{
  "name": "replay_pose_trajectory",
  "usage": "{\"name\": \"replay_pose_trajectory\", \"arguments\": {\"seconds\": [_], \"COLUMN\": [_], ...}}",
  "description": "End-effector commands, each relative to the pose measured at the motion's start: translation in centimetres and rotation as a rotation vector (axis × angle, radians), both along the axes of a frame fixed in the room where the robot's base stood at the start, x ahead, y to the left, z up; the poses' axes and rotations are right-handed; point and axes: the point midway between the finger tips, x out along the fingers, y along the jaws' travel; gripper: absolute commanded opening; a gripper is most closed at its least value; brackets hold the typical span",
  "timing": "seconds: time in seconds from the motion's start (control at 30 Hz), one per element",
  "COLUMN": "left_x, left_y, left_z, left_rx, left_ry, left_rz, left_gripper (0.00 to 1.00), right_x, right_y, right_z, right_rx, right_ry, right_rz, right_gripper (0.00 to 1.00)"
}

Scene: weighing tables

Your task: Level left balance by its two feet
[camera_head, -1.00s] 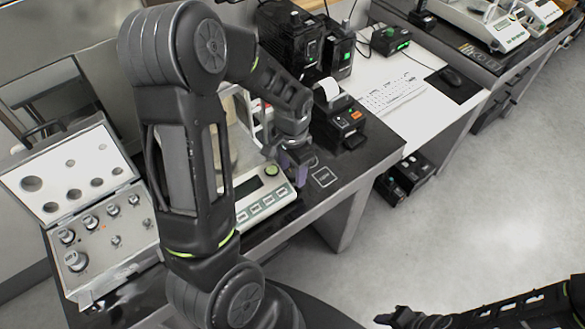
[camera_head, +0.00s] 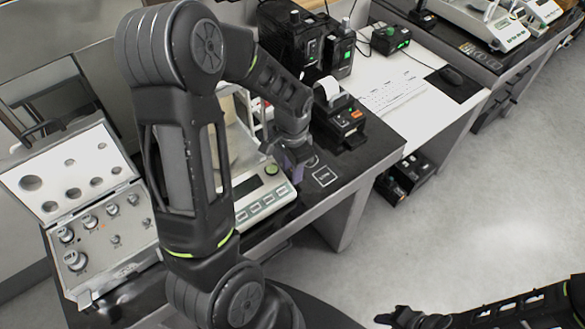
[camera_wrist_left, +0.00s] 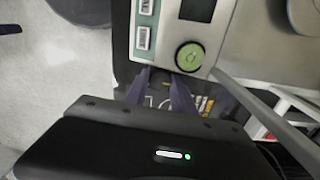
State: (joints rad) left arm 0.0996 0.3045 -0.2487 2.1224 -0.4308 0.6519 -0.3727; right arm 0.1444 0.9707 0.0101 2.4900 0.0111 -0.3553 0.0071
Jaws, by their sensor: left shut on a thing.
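The left balance (camera_head: 264,201) is a pale device with a display and green-grey buttons, on the dark table behind my left arm. Its round green knob-like disc (camera_wrist_left: 190,56), perhaps the bubble level, is at the corner nearest my gripper; I cannot read a bubble. My left gripper (camera_head: 295,174) is at that right front corner, low by the table. In the left wrist view its purple fingers (camera_wrist_left: 160,84) reach to the balance's edge, shut on what is likely a foot, mostly hidden. The other foot is not visible. My right gripper (camera_head: 414,318) is at the bottom right, away from the table, its jaws unclear.
A small printer (camera_head: 340,118) with a paper roll stands just right of my left gripper. An open weight case (camera_head: 75,205) lies at the left. A keyboard (camera_head: 395,92) and more balances (camera_head: 490,22) stand farther back. Open floor lies at the right.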

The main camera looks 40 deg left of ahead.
Motion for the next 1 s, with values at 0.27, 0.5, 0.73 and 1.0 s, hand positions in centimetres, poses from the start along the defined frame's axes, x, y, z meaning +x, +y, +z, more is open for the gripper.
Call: {"name": "replay_pose_trajectory", "arguments": {"seconds": [0.27, 0.5, 0.73, 1.0], "left_x": [0.1, 0.0, 0.0, 0.1], "left_y": [0.1, 0.0, 0.0, 0.0], "left_z": [0.0, 0.0, 0.0, 1.1], "left_rx": [0.001, 0.001, 0.001, 0.001], "left_ry": [-0.001, -0.001, 0.0, -0.004], "left_rz": [-0.045, -0.044, -0.044, -0.043], "left_gripper": [0.0, 0.46, 0.52, 0.52], "right_x": [0.0, 0.0, 0.0, 0.0], "right_y": [0.0, 0.0, 0.0, 0.0], "right_z": [-0.1, -0.1, -0.1, -0.3], "right_rx": [0.001, 0.001, 0.001, 0.001], "right_ry": [-0.001, -0.001, 0.0, -0.001], "right_rz": [0.001, 0.0, 0.0, 0.001], "right_gripper": [0.36, 0.36, 0.36, 0.36]}}
